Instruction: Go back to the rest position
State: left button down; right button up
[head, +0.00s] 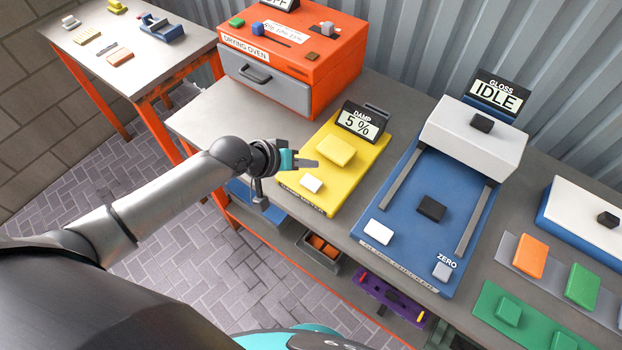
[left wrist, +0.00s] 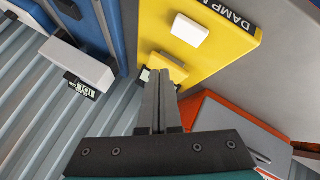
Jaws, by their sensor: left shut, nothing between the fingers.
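My left gripper (head: 305,163) is at the left edge of the yellow damp meter (head: 345,185), in front of its raised yellow block and screen, which reads 5 %. Its fingers are shut together and empty; they also show shut in the left wrist view (left wrist: 160,85). Whether the fingers touch the yellow plate cannot be told. A white block (head: 312,183) lies on the yellow plate just below the fingertips in the head view. My left arm reaches in from the lower left. My right gripper is not in view.
The orange drying oven (head: 335,65) stands behind left. The blue gloss meter (head: 468,225), reading IDLE, is to the right. Green (head: 582,285) and orange (head: 529,256) pieces lie farther right. A side table (head: 110,75) is back left. Bins sit below the bench edge; brick floor is open left.

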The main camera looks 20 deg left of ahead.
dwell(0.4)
pick_arm(q)
jog(key=s+d+m+g, duration=0.1)
jog(key=s+d+m, duration=0.3)
jog(key=s, duration=0.5)
jog(key=s+a+r+g+y, duration=0.3)
jog(key=s+a+y, duration=0.3)
jog(key=s, duration=0.7)
notch_tip(320, 180, down, 30)
jog(key=s+a+g+b, duration=0.1)
jog(key=s+b, duration=0.1)
jog(key=b, duration=0.6)
jog(key=s+a+f+b, duration=0.1)
jog(key=s+f+b, duration=0.2)
jog(key=s+f, duration=0.4)
jog(key=s+a+f+g+b, duration=0.1)
jog(key=s+f+b, duration=0.2)
jog(key=s+f, duration=0.5)
notch_tip(320, 180, down, 5)
jog(key=shift+a+r+b, duration=0.15)
jog(key=shift+a+b, duration=0.15)
jog(key=shift+a, duration=0.05)
